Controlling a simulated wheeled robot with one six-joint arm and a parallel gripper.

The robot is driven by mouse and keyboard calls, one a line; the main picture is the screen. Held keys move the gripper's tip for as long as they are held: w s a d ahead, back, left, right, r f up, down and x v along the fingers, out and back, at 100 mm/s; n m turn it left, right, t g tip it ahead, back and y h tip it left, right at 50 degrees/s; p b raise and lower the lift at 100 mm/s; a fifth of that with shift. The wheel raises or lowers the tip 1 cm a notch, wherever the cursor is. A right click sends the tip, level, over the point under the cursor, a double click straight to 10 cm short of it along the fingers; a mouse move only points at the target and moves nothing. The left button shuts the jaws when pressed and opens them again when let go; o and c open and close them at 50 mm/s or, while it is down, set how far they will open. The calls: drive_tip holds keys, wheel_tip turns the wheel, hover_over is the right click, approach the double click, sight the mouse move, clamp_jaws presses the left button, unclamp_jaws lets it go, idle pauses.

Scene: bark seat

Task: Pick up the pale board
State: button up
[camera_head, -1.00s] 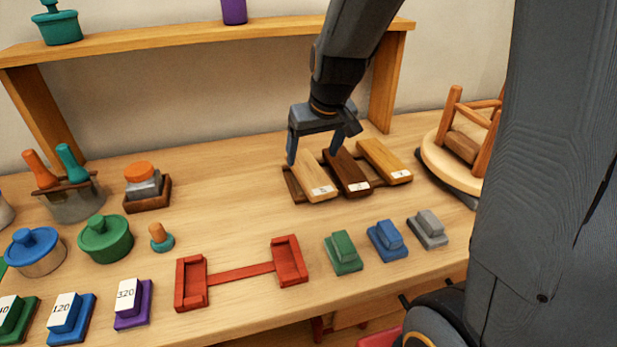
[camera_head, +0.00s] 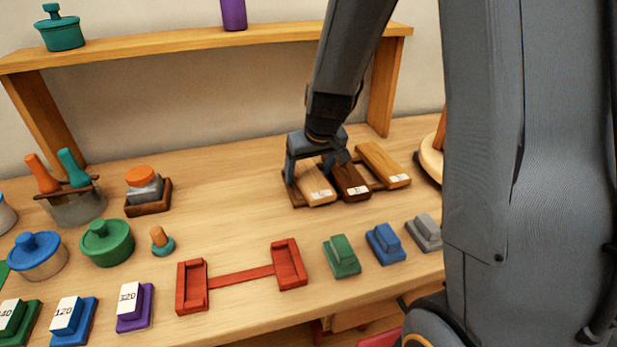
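The pale board (camera_head: 316,186) is the leftmost of three boards lying side by side on a dark brown rack, with a small white label at its near end. My gripper (camera_head: 308,178) points down over its far part, one finger at the board's left side and the other at the gap toward the dark board (camera_head: 349,181). The fingers are apart, around the pale board. Whether they touch it cannot be told, and the right finger is partly hidden. A honey-coloured board (camera_head: 383,165) lies at the right of the rack (camera_head: 291,193).
A red cradle (camera_head: 240,275) lies in front, with green (camera_head: 341,257), blue (camera_head: 385,243) and grey (camera_head: 424,232) blocks to its right. Lidded pots and labelled blocks fill the left. A wooden shelf (camera_head: 200,44) spans the back.

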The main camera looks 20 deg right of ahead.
drive_tip(key=c, duration=1.1)
drive_tip(key=shift+c, duration=0.2)
